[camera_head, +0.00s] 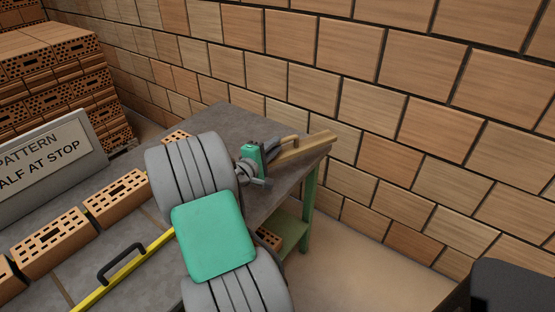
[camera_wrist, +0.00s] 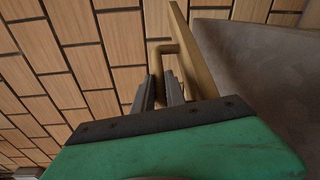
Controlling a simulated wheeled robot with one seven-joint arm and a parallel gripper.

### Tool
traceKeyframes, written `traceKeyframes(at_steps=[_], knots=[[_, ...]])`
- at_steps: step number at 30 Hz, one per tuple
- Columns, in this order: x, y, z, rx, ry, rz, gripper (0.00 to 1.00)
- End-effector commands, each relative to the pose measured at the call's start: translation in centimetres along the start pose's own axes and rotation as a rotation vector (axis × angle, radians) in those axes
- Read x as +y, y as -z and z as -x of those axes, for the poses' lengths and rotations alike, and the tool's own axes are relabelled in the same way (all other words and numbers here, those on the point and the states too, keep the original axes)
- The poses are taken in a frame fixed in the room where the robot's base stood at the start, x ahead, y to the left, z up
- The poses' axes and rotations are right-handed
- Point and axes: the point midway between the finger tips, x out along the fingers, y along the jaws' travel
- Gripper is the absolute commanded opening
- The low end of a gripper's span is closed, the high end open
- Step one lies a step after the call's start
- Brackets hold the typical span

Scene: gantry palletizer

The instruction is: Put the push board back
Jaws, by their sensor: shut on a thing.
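The push board (camera_head: 308,147) is a light wooden board with a wooden bar handle, at the far right corner of the grey table (camera_head: 222,118). My gripper (camera_head: 277,146) is shut on its handle. In the wrist view the two grey fingers (camera_wrist: 166,92) close around the looped wooden handle (camera_wrist: 180,50), and the board (camera_wrist: 194,62) stands just beyond it. My arm hides part of the table. I cannot tell whether the board touches the tabletop.
Several perforated bricks (camera_head: 64,240) lie in a row at the left, beside a yellow bar (camera_head: 122,272) with a black handle. A grey sign (camera_head: 45,162) stands behind them. Stacked bricks (camera_head: 55,75) stand at back left. A block wall (camera_head: 380,100) rises close behind the table.

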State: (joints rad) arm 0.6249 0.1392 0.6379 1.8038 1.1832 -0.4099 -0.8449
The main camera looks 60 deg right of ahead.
Motion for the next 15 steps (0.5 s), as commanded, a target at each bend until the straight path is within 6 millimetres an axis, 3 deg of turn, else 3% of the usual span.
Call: traceKeyframes(at_steps=[4,15], knots=[[-2.2,0.8,-2.2,-0.001,-0.002,-0.001,0.00],[-6.1,1.8,-3.4,0.001,-0.004,-0.001,0.00]])
